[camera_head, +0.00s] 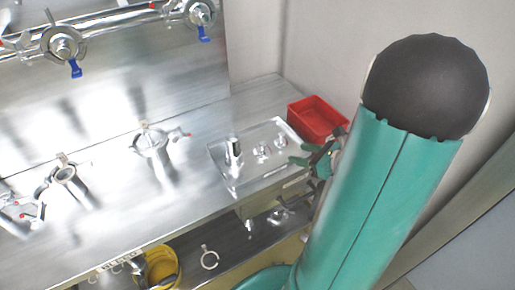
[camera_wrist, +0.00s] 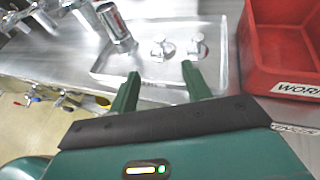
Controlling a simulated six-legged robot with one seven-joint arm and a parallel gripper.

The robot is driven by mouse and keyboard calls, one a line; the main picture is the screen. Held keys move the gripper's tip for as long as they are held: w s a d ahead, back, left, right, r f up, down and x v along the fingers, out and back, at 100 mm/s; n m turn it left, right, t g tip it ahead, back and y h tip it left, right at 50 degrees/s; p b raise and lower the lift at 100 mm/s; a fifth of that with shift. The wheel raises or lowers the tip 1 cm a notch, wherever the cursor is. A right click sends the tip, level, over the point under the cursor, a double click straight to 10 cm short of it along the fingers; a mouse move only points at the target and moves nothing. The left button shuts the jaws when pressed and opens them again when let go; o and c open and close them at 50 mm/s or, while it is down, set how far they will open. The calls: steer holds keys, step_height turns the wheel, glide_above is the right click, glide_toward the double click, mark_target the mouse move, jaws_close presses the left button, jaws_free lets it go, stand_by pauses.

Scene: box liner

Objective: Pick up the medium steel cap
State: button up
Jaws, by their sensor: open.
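A shallow clear-looking tray (camera_head: 236,185) on the steel bench holds a tall steel cylinder (camera_head: 233,150) and two shorter steel caps, a middle one (camera_head: 262,152) and a right one (camera_head: 280,142). The two short caps look close in size, so I cannot tell surely which is the medium steel cap. In the wrist view the middle cap (camera_wrist: 161,48) and right cap (camera_wrist: 197,46) stand beyond my fingertips. My gripper (camera_wrist: 160,71) is open and empty, its green fingers apart over the near side of the tray. In the head view my gripper (camera_head: 318,158) is right of the caps.
A red bin (camera_head: 318,118) stands right of the tray, near the wall. Steel pipe fittings with clamps (camera_head: 150,142) stand on the bench to the left. A lower shelf holds a yellow container (camera_head: 162,268) and a loose ring clamp (camera_head: 209,257). Bench between the fittings and tray is clear.

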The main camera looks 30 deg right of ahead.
glide_toward(264, 143)
steer(key=shift+w+a+f, duration=0.25)
steer(key=shift+w+f, duration=0.15)
steer(key=shift+w, duration=0.05)
steer(key=shift+w+a+f, duration=0.2)
steer(key=shift+w+f, duration=0.25)
steer(key=shift+w, duration=0.05)
steer(key=shift+r+x, duration=0.15)
steer(key=shift+x, duration=1.2)
steer(key=shift+r+x, duration=0.15)
steer(key=shift+x, duration=1.2)
steer(key=shift+w+a, duration=0.1)
jaws_close()
